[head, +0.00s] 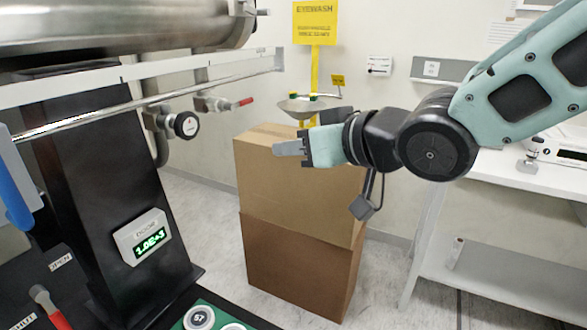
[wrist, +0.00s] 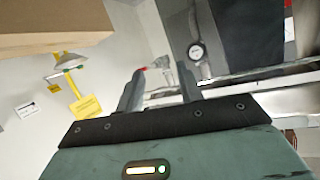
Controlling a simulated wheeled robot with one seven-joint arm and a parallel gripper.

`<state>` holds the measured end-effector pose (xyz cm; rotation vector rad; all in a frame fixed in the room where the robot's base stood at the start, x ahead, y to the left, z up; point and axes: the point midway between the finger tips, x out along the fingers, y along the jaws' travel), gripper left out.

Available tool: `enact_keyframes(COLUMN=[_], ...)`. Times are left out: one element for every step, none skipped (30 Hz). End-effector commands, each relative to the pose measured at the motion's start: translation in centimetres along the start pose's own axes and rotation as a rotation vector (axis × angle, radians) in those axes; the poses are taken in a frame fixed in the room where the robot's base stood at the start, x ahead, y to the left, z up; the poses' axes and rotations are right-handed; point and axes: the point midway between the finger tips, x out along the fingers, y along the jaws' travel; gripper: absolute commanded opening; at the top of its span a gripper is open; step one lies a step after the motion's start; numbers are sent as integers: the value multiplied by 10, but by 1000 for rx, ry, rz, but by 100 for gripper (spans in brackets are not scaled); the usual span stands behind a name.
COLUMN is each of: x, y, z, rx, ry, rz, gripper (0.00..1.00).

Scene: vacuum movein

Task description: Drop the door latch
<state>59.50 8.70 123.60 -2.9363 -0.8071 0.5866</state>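No part is plainly marked as the door latch, so I cannot tell which one it is. A blue handle (head: 15,190) hangs at the far left edge of the head view, partly cut off. A small red-tipped lever (head: 241,102) sticks out right from a metal fitting under the steel chamber (head: 130,25); it also shows in the wrist view (wrist: 141,70). My gripper (head: 290,147) points left in front of the cardboard boxes, below and right of that lever and apart from it. In the wrist view its two fingers (wrist: 160,92) are spread with nothing held between them.
Two stacked cardboard boxes (head: 300,225) stand behind my gripper. A round gauge (head: 186,125) and a long rail (head: 95,118) run beside the chamber. A black column bears a green display (head: 150,243). Another red-handled lever (head: 48,305) is lower left. A white bench (head: 510,275) stands right.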

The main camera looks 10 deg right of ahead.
Motion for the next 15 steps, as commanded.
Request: enact_keyframes(x=[1,1,1,1,1,1,2,2,2,1,1,1,1,1,1], y=[0,0,0,0,0,0,0,0,0,0,0,0,0,0,0], z=[5,7,10,11,12,13,14,15,15,15,15,15,15,15,15], rx=[-2,-3,-4,-5,-5,-6,-7,-7,-7,-7,-7,-7,-7,-7,-7], ry=[-15,-24,-34,-39,-44,-49,-52,-55,-57,-58,-58,-58,-58,-57,-57], rz=[3,6,9,10,12,13,14,15,16,16,16,16,16,16,16], gripper=[37,37,37,37,37,37,37,37,37,37,37,37,37,37,37])
